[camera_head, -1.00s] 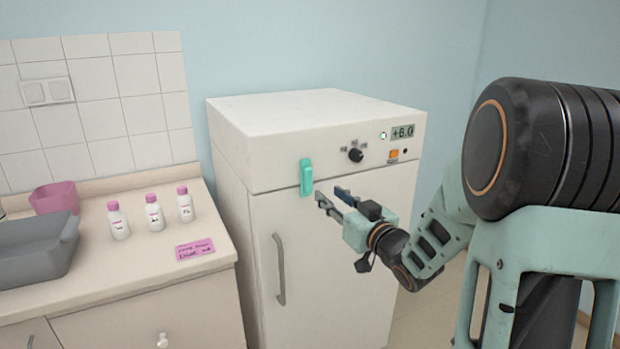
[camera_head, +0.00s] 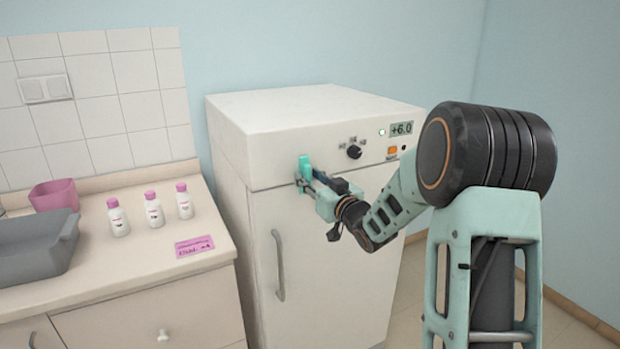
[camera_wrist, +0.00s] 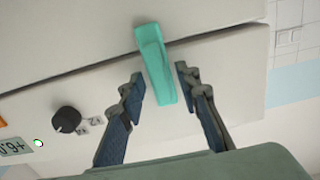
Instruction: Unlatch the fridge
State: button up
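The fridge (camera_head: 330,247) is a white cabinet with its door closed and a grey vertical bar handle (camera_head: 279,266). A teal latch (camera_head: 305,166) sits across the seam between the top panel and the door, near the left edge. It also shows in the wrist view (camera_wrist: 157,68). My gripper (camera_head: 307,182) is at the latch. In the wrist view my gripper (camera_wrist: 158,80) is open, one finger on each side of the latch's lower end, with visible gaps. In the head view the fingers hide the latch's lower part.
The fridge panel has a black knob (camera_head: 354,152), an orange switch (camera_head: 392,153) and a display (camera_head: 402,128) reading +6.0. On the left, a counter (camera_head: 140,262) holds several white bottles with pink caps, a pink label (camera_head: 194,246), a pink container (camera_head: 54,196) and a grey tray (camera_head: 38,247).

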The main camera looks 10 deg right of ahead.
jog(key=shift+c, duration=0.2)
grip_shut()
jog(key=m+p, duration=0.2)
jog(key=m, duration=0.4)
jog(key=m+p, duration=0.2)
jog(key=m, duration=0.4)
jog(key=m+p, duration=0.2)
jog(key=m, duration=0.4)
jog(key=shift+w+d+f+p, duration=0.15)
jog(key=shift+d+f+p, duration=0.2)
dwell(0.4)
